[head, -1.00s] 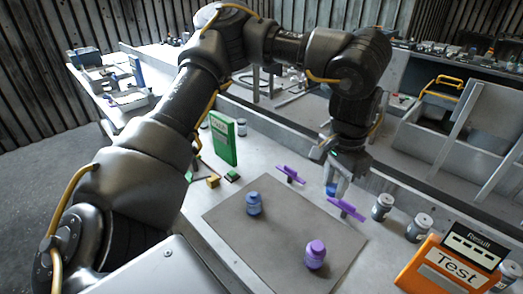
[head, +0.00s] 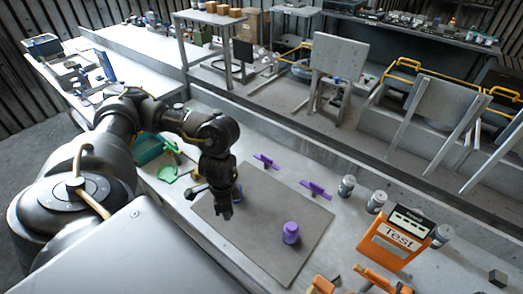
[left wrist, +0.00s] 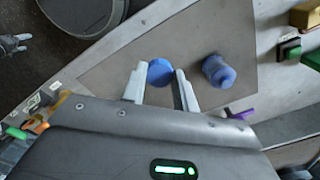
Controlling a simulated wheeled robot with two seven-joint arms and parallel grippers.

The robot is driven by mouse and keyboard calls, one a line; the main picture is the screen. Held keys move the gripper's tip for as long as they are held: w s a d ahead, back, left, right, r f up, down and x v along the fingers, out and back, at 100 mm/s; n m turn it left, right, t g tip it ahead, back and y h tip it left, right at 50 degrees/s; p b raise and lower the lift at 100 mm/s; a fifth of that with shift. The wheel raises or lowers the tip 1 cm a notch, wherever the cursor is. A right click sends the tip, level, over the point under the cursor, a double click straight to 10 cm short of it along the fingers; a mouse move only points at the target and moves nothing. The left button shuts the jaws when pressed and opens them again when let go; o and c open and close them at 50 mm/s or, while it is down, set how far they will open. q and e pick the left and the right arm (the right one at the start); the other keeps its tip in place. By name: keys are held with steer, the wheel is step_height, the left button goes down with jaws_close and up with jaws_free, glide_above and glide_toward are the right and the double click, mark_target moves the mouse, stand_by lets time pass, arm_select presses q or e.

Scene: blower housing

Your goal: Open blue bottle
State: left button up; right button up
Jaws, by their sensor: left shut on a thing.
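My left gripper (head: 225,212) is low over the mat's near left part. In the left wrist view, its fingers (left wrist: 159,80) are shut on a round blue cap-like piece (left wrist: 160,72). A dark gripper shape (left wrist: 14,45), probably my right gripper, is small at the far left of that view; its jaws are unclear.
Two purple holders (head: 316,189) are behind the mat. Green pieces (head: 168,174) lie to the left. The mat's middle is clear.

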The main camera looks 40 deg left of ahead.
arm_select(q)
steer(key=shift+s+a, duration=0.15)
steer(key=shift+a, duration=0.05)
steer(key=shift+f, duration=0.15)
steer(key=w+d+f, duration=0.2)
steer(key=w+f, duration=0.2)
steer(key=w, duration=0.5)
glide_above(261, 212)
step_height(261, 212, down, 5)
steer(key=shift+s+f+p, duration=0.1)
steer(key=shift+f+p, duration=0.1)
steer(key=shift+p, duration=0.25)
steer(key=shift+f, duration=0.45)
step_height(261, 212, down, 2)
steer(key=shift+f+p, duration=0.1)
steer(key=shift+p, duration=0.5)
steer(key=shift+w+f, duration=0.2)
arm_select(e)
steer(key=shift+a+r, duration=0.25)
steer(key=shift+r, duration=0.85)
arm_select(q)
steer(key=shift+f, duration=0.15)
